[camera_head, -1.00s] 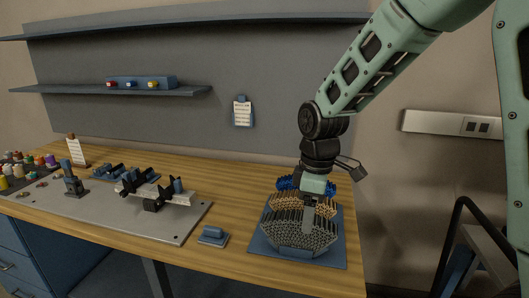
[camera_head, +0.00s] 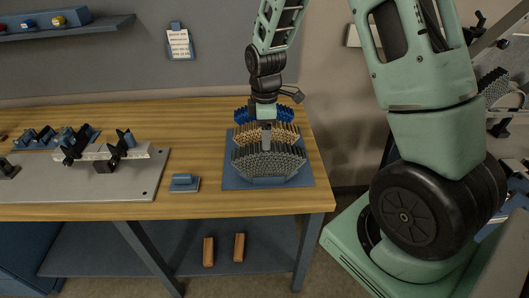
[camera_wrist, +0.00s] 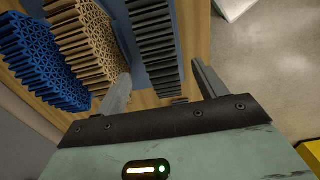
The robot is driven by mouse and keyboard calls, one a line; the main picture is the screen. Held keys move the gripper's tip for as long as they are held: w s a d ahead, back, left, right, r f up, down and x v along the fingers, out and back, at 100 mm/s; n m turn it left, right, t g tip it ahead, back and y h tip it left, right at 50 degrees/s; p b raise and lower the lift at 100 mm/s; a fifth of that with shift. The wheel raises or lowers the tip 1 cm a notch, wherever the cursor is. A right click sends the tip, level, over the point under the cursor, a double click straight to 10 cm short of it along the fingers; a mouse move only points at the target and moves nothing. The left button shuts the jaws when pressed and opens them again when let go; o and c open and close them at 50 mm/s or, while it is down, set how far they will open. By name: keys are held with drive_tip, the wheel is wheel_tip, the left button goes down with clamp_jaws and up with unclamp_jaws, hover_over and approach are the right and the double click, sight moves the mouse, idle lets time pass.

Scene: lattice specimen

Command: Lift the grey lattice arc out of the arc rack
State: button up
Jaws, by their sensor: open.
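The grey lattice arc (camera_head: 268,166) stands at the front of the arc rack, nearest the head camera. A tan lattice arc (camera_head: 246,138) and a blue lattice arc (camera_head: 242,115) stand behind it. The rack's blue base (camera_head: 300,180) lies on the wooden table. My gripper (camera_head: 266,143) points down over the rack. In the wrist view my gripper (camera_wrist: 162,72) is open, and the grey arc (camera_wrist: 152,35) shows between its two fingers. The tan arc (camera_wrist: 88,45) and blue arc (camera_wrist: 38,62) are left of it. I cannot tell whether a finger touches an arc.
A small blue block on a plate (camera_head: 184,182) sits left of the rack. A grey board (camera_head: 60,190) with a white bar and dark clamps (camera_head: 105,150) lies further left. The table's right edge is close beside the rack. Two orange-brown blocks (camera_head: 209,250) are on the lower shelf.

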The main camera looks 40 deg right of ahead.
sight(265, 157)
wheel_tip(265, 157, down, 10)
drive_tip(key=shift+f+p, duration=0.1)
drive_tip(key=shift+p, duration=0.95)
drive_tip(key=c, duration=1)
